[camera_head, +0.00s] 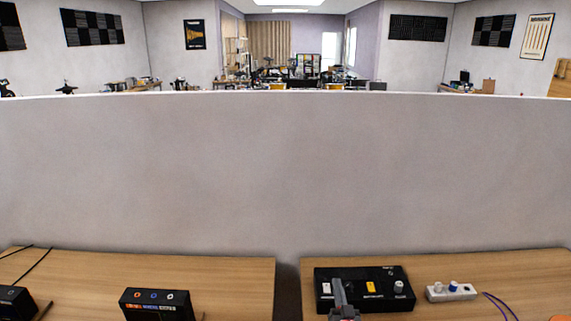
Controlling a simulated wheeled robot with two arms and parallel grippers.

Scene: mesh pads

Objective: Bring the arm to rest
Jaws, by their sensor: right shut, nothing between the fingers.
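My right gripper (338,286) comes up from the bottom edge, right of the middle. It is shut and empty. It is in front of the left part of a black box (385,290) with a yellow button and light knobs, and hides some of it. I cannot tell whether it touches the box. My left gripper is not in view.
A white strip (451,291) with blue knobs and a purple cable lies on the right table (450,262). The left table (230,275) holds a black box (158,304) with coloured rings and another dark box (15,301). A grey partition (280,170) stands behind both tables.

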